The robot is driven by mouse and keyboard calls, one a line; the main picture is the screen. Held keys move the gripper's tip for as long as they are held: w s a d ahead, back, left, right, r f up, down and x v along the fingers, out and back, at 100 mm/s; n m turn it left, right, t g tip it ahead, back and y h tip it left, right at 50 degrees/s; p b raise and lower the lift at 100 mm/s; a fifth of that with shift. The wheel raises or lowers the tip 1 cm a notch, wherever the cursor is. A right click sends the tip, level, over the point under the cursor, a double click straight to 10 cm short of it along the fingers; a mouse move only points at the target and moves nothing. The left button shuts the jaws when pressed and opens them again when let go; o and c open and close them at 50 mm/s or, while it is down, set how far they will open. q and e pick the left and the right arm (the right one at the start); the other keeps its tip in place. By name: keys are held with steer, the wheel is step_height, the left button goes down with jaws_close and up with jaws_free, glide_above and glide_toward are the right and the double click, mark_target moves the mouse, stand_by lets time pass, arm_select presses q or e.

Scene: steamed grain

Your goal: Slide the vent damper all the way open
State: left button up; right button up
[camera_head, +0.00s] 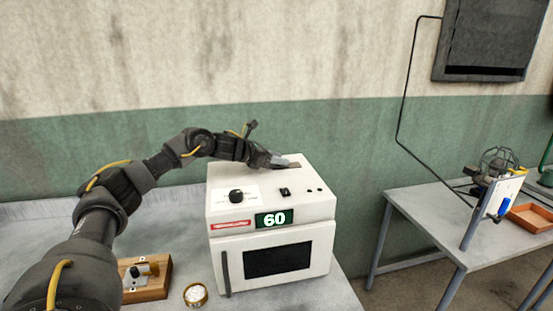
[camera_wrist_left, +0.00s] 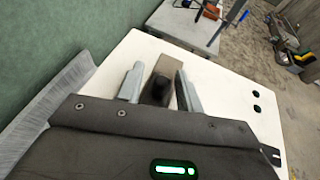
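The white oven-like unit (camera_head: 222,255) stands on the table, with a display reading 60 and a closed door with a dark window. The vent damper (camera_head: 295,165) is a small brownish-grey plate at the back of its top; it also shows in the left wrist view (camera_wrist_left: 165,62) with a dark knob (camera_wrist_left: 156,90) on it. My left gripper (camera_head: 279,162) is at the damper. In the left wrist view its fingers (camera_wrist_left: 158,72) are apart, one on each side of the knob, with gaps visible. How far the damper stands open cannot be told. My right gripper is not in view.
A black dial (camera_head: 236,196) and a small black switch (camera_head: 285,192) sit on the unit's top. A wooden block with a fitting (camera_head: 150,290) and a round tin of white grains (camera_head: 195,295) are at front left. A second table (camera_head: 420,205) stands right, holding an orange tray (camera_head: 530,218).

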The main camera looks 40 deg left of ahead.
arm_select(q)
steer(key=shift+s+r, duration=0.1)
steer(key=shift+s, duration=0.1)
steer(key=b+v, duration=0.3)
steer(key=v, duration=0.6)
steer(key=shift+s+a+b, duration=0.3)
steer(key=shift+a, duration=0.05)
steer(key=shift+s+a+r, duration=0.1)
steer(key=shift+s+r, duration=0.05)
steer(key=shift+s, duration=0.1)
